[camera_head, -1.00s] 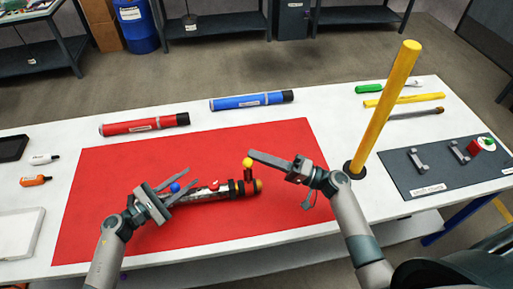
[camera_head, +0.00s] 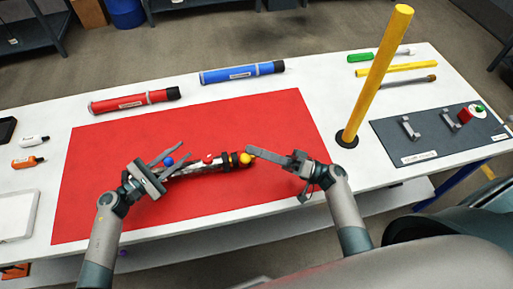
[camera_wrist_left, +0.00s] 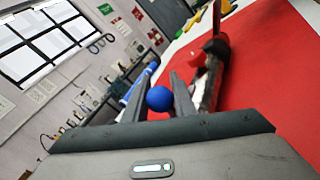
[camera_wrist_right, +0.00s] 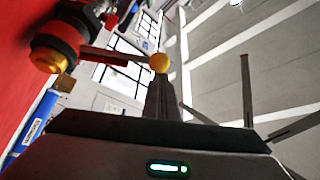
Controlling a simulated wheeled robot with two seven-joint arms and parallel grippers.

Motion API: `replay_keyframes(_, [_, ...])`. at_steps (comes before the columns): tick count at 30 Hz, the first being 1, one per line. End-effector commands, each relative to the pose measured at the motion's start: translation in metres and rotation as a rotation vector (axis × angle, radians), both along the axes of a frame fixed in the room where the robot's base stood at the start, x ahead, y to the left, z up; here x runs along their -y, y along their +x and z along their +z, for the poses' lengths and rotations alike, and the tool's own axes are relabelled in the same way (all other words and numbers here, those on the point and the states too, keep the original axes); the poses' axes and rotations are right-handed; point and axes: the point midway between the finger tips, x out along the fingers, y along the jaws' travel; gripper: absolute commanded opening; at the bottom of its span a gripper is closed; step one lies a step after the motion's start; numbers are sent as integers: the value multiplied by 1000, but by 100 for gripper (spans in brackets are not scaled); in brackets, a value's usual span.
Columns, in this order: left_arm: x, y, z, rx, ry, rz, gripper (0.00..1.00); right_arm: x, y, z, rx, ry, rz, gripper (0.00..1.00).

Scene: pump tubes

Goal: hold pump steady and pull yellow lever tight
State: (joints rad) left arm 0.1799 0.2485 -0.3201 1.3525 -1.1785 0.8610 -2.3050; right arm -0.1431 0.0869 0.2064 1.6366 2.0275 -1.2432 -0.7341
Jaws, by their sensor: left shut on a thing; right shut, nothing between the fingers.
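The pump (camera_head: 195,167) lies on the red mat (camera_head: 95,165). It carries blue (camera_head: 168,162), red (camera_head: 208,158) and yellow (camera_head: 245,159) knobs. My left gripper (camera_head: 180,153) is at the pump's left end. In the left wrist view the blue knob (camera_wrist_left: 160,98) sits between its fingers, with the pump (camera_wrist_left: 210,75) just right of them. My right gripper (camera_head: 250,150) is shut and empty, its tip by the yellow knob. In the right wrist view the yellow knob (camera_wrist_right: 159,63) is at the fingertip, on a lever (camera_wrist_right: 105,55) reaching from the pump's orange-capped end (camera_wrist_right: 45,62).
A red tube (camera_head: 133,102) and a blue tube (camera_head: 242,73) lie behind the mat. A yellow pole (camera_head: 375,80) stands right of my right gripper. A dark board (camera_head: 430,150) with clips lies at the right. The mat's front is clear.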

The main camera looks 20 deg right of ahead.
Motion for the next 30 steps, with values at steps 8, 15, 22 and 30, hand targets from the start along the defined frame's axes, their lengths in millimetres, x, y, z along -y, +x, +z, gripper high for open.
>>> replay_keyframes(8, [-1, 1, -2, -3, 3, 5, 0, -1, -2, -3, -5, -3, 4, 0])
replay_keyframes(15, [-2, 1, -3, -3, 3, 5, 0, 2, 4, 4, -3, -3, 4, 0])
replay_keyframes(22, [-1, 0, -2, -3, 4, 4, 0, 10, 22, 27, 2, -3, 1, 0])
replay_keyframes(30, [-1, 0, -3, -3, 3, 3, 0, 50, 3, 10, -3, -1, 0, 0])
